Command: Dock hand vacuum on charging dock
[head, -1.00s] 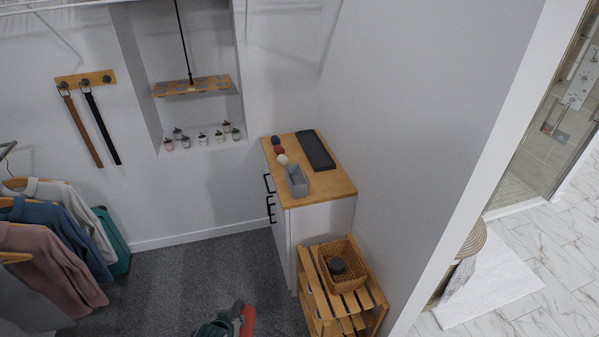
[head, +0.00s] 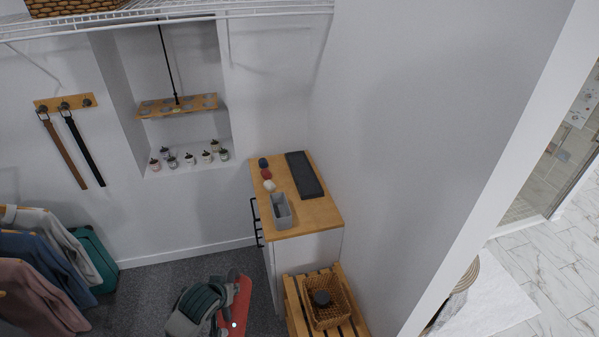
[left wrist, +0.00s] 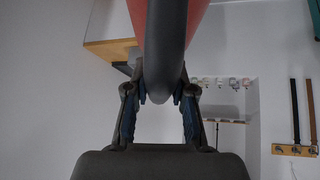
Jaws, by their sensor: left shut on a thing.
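The hand vacuum (head: 240,306), red with dark parts, is at the bottom of the head view, left of the cabinet and lower than its top in the picture. My left gripper (head: 217,311) is beside it there. In the left wrist view my left gripper (left wrist: 160,85) is shut on the vacuum's dark part (left wrist: 167,45), with a finger on each side. On the wooden cabinet top (head: 311,218) stand a small grey open holder (head: 280,211) and a flat black tray-like piece (head: 304,175). I cannot tell which is the charging dock. My right gripper is not in view.
Three small balls (head: 266,174) lie along the cabinet's left edge. A slatted wooden rack (head: 296,312) with a wicker basket (head: 343,312) stands in front. Hanging clothes (head: 45,255) and a green case (head: 97,258) are at the left. Black handles (head: 256,222) stick out from the cabinet.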

